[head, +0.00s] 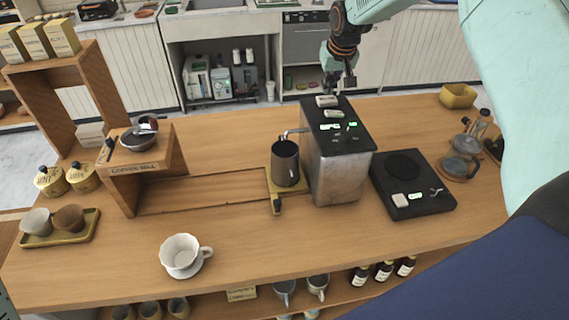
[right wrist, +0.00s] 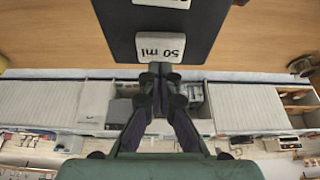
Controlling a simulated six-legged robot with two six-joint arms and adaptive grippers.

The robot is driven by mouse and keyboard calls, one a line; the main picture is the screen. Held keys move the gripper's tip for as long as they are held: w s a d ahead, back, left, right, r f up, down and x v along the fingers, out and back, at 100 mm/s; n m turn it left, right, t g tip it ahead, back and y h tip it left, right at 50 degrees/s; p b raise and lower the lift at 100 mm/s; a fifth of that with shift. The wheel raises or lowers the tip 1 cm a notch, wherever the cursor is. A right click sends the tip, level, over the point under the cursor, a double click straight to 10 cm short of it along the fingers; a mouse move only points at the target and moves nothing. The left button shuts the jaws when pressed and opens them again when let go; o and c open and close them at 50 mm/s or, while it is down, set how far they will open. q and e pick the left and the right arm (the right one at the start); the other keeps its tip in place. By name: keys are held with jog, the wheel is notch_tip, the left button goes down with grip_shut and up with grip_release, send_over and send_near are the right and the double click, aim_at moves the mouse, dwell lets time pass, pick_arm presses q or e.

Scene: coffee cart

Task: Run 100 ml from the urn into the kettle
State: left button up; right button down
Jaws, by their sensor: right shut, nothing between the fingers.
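The urn (head: 340,170) is a grey metal box with a black top and a green lit display. Two pale buttons lie on its top, a back one (head: 327,101) and a front one (head: 331,113). In the right wrist view the nearer button (right wrist: 160,48) reads "50 ml" upside down; the other is cut off at the top edge. The dark kettle (head: 285,163) stands upright under the urn's spout (head: 293,132). My right gripper (head: 349,84) is shut and empty at the urn's back edge; its fingertips (right wrist: 160,74) show just beside the 50 ml button. I cannot tell whether they touch.
The kettle stands on a yellowish stand (head: 272,184). A black scale-like plate (head: 412,186) is right of the urn. A white cup (head: 181,254) stands front left, a wooden mill stand (head: 140,165) behind it. A glass server (head: 457,167) is far right. The front middle counter is clear.

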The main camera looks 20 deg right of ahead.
dwell(0.4)
notch_tip(320, 180, up, 3)
jog(key=shift+f+p, duration=0.15)
jog(key=shift+p, duration=1.05)
jog(key=shift+r, duration=1.2)
jog(key=shift+f, duration=0.1)
